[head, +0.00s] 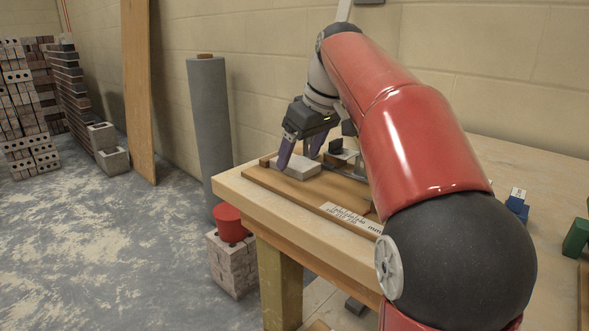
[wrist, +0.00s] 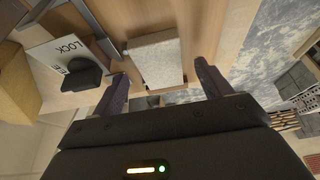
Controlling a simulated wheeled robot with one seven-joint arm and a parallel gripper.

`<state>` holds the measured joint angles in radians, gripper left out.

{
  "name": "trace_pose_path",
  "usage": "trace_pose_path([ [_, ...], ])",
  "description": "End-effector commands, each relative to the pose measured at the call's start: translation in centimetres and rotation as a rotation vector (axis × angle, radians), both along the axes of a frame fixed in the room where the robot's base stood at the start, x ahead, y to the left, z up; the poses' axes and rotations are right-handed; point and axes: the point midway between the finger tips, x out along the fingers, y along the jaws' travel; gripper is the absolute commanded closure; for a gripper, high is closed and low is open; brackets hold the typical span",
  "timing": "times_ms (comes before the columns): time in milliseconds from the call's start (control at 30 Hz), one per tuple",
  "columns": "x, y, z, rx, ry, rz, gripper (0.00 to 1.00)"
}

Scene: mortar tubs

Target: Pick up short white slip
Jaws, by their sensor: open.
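The short white slip is a pale, flat, rough-faced block (head: 297,167) lying on a wooden board (head: 263,181) on the bench. In the wrist view the slip (wrist: 157,60) lies between the two fingers, with space to each side. My gripper (head: 301,151) is open, its purple fingers pointing down at the slip in the head view. The gripper (wrist: 160,73) also shows in the wrist view, with nothing held. I cannot tell how high the fingertips are above the board.
A white card marked LOCK (wrist: 58,58) and a black knob (wrist: 85,75) stand beside the slip. A printed white label (head: 352,217) is on the board's front edge. A grey roll (head: 210,130) stands behind the bench. A red tub (head: 230,222) sits on bricks below the bench edge.

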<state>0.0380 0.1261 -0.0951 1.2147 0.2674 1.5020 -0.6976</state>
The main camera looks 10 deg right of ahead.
Motion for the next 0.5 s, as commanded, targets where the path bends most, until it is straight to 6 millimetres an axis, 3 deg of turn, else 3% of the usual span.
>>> trace_pose_path([
  [133, 0.5, 0.43, -1.53, 0.0, 0.0, 0.001, 0.23],
  [367, 0.59, 0.47, -1.65, 0.0, 0.0, 0.001, 0.23],
  [500, 0.58, 0.46, -1.64, 0.0, 0.0, 0.0, 0.37],
])
